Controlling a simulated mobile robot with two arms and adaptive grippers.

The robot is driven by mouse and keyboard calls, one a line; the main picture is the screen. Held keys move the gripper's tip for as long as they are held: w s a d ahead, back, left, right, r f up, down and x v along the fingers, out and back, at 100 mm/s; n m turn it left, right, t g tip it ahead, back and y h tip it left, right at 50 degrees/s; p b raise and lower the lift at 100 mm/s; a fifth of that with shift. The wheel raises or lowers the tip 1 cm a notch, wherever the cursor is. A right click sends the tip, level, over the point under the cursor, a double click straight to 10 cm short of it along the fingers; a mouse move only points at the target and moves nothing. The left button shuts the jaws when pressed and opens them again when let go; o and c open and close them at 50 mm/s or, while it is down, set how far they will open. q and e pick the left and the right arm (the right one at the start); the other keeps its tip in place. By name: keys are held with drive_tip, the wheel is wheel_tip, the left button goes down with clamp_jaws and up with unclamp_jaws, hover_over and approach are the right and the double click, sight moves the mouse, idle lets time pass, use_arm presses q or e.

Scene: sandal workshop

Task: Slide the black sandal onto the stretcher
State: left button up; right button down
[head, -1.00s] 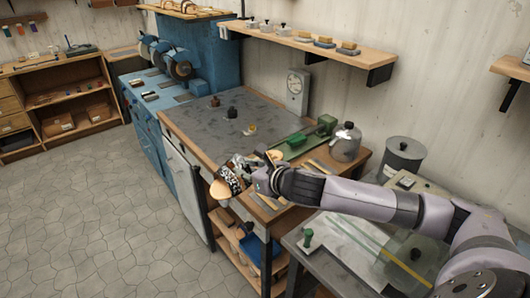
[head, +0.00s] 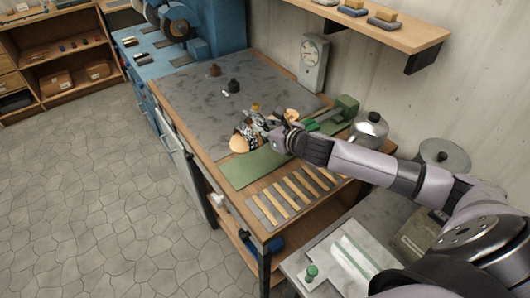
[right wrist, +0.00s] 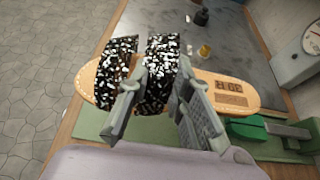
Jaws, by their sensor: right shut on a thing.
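A sandal with a tan sole and black straps speckled white (head: 241,141) is in my right gripper (head: 266,127), above the bench. In the right wrist view the gripper's fingers (right wrist: 158,100) are shut on the sandal's strap (right wrist: 161,75), and the sole (right wrist: 224,90) lies level with printed marks at its right end. The green stretcher (head: 345,108) stands right of the gripper, partly hidden by my arm. It also shows in the right wrist view (right wrist: 258,130). My left gripper is not in view.
A flat green surface (head: 250,170) lies below the sandal. Wooden strips (head: 290,197) lie near the front edge. A dark pot (head: 234,86) and a brown one (head: 214,69) stand farther back on the grey top. A metal kettle (head: 370,128) stands right of the stretcher.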

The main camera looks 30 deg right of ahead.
sight(265, 139)
drive_tip(key=f, duration=0.5)
drive_tip(key=shift+w+d+f, duration=0.15)
drive_tip(key=shift+w+d, duration=0.1)
drive_tip(key=shift+d, duration=0.05)
wheel_tip(265, 139, down, 3)
drive_tip(key=shift+w, duration=0.1)
wheel_tip(265, 139, down, 4)
drive_tip(key=shift+r+p, duration=0.1)
drive_tip(key=shift+p, duration=0.3)
drive_tip(key=c, duration=1.8)
unclamp_jaws()
drive_tip(key=o, duration=0.3)
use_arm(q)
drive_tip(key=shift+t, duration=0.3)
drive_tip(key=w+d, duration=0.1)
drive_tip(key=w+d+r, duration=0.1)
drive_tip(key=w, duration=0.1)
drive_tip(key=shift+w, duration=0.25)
use_arm(e)
drive_tip(key=shift+o, duration=0.2)
